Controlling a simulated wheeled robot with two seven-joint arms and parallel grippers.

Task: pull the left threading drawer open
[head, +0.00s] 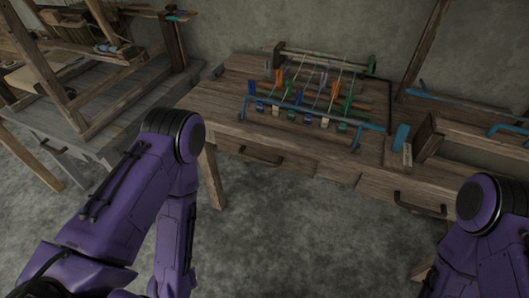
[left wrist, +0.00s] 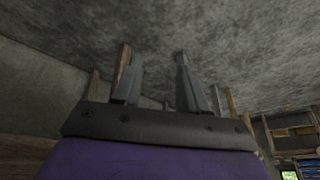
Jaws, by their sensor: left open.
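The threading table (head: 225,90) stands in the middle of the head view. Its left drawer (head: 290,163) is in the front edge, with a dark bar handle (head: 260,156). The drawer front looks flush with the table, so it appears closed. A second drawer handle (head: 420,204) is further right. My left gripper (left wrist: 158,82) shows in the left wrist view with its two fingers apart and nothing between them. In the head view my left arm hangs in front and to the left of the drawer, and its gripper is not visible. My right gripper is in neither view.
Blue rails (head: 305,112) and colored pegs stand on the tabletop. A grey wooden table (head: 60,115) with a loom frame is at left, with its own drawer handle (head: 53,147). The floor in front is clear.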

